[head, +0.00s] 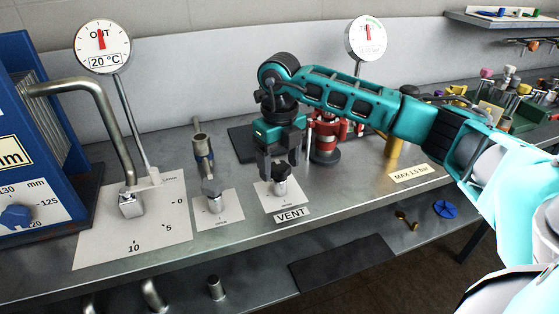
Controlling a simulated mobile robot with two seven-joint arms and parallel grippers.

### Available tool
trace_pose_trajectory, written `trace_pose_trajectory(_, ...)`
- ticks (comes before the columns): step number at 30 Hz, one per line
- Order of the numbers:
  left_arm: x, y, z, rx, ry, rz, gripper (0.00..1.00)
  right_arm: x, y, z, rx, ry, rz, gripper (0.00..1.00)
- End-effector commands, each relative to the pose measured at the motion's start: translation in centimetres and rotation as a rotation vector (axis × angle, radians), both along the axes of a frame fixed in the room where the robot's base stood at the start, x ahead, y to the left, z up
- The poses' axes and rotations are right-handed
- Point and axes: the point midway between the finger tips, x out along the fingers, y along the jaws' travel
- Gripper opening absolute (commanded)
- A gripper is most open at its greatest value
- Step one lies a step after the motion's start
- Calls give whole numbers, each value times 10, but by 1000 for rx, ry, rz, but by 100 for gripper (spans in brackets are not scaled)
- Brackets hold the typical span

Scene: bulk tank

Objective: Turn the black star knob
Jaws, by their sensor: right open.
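The black star knob (281,171) sits on a small metal valve on a white plate (291,200) labelled VENT, in the middle of the head view. My right gripper (277,166) comes down over the knob from above, with its fingers around or just beside it. It is open. The fingers partly cover the knob, and I cannot tell whether they touch it. My left gripper does not show.
A blue plate unit (30,125) and a dial marked OUT (103,47) stand at left. A valve with a lever (205,160) is left of the knob. A red fitting (326,135) stands behind my right gripper. The bench front near the VENT sign (291,213) is clear.

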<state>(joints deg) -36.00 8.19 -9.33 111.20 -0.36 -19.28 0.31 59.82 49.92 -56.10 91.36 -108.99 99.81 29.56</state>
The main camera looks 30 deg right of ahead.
Motion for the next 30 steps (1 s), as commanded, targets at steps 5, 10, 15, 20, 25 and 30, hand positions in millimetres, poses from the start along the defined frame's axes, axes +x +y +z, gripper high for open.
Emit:
trace_pose_trajectory(5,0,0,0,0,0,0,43,0,0,0,0,0,0,71)
trace_pose_trajectory(10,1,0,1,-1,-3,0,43,0,0,0,0,0,0,55)
trace_pose_trajectory(15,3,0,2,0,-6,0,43,0,0,0,0,0,0,38)
trace_pose_trajectory(20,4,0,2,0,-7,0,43,0,0,0,0,0,0,23)
trace_pose_trajectory(25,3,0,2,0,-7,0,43,0,0,0,0,0,1,15)
trace_pose_trajectory(30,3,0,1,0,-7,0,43,0,0,0,0,0,24,15)
